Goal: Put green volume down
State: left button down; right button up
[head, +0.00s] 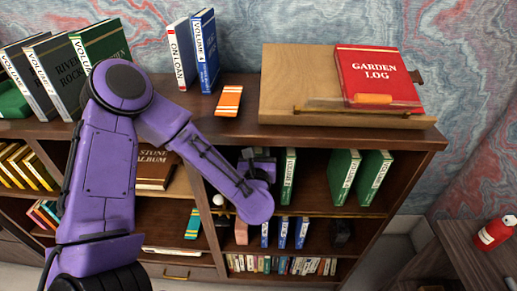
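Several green volumes show in the head view. One green volume (288,177) stands upright in the right-hand upper compartment, just right of my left gripper (259,158). Two more stand further right, one green volume (344,177) and another (375,178), both leaning slightly. A larger dark green volume (103,42) stands on the top at the left. My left arm reaches down to the compartment opening. Its wrist partly hides the gripper's dark fingers, so I cannot tell whether they are open or touch the nearest green volume. My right gripper is not in view.
On the wooden top (215,122) stand a white-red ON LOAN book (180,54) and a blue volume (206,52). An orange book (229,101) lies flat. A red GARDEN LOG (372,78) rests on a wooden stand (300,82). Small blue books (283,232) stand on the shelf below.

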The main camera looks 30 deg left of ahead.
pick_arm(q)
jog(key=c, duration=0.8)
grip_release()
jog(key=shift+o, duration=0.2)
jog(key=shift+r, duration=0.1)
jog(key=p+v, duration=0.5)
jog(key=v, duration=0.7)
jog(key=s+f+m+g+h, duration=0.3)
jog(key=f+m, duration=0.6)
jog(key=m, duration=0.2)
jog(key=s+f+m+g+h, duration=0.2)
jog(key=s+f+m, duration=0.1)
jog(key=f+m, duration=0.75)
jog(key=s+a+f+m+g, duration=0.4)
jog(key=s+f+m+g, duration=0.3)
jog(key=s+m, duration=0.7)
jog(key=shift+a+f+h, duration=0.2)
jog(key=shift+f+h, duration=0.2)
jog(key=shift+f, duration=0.4)
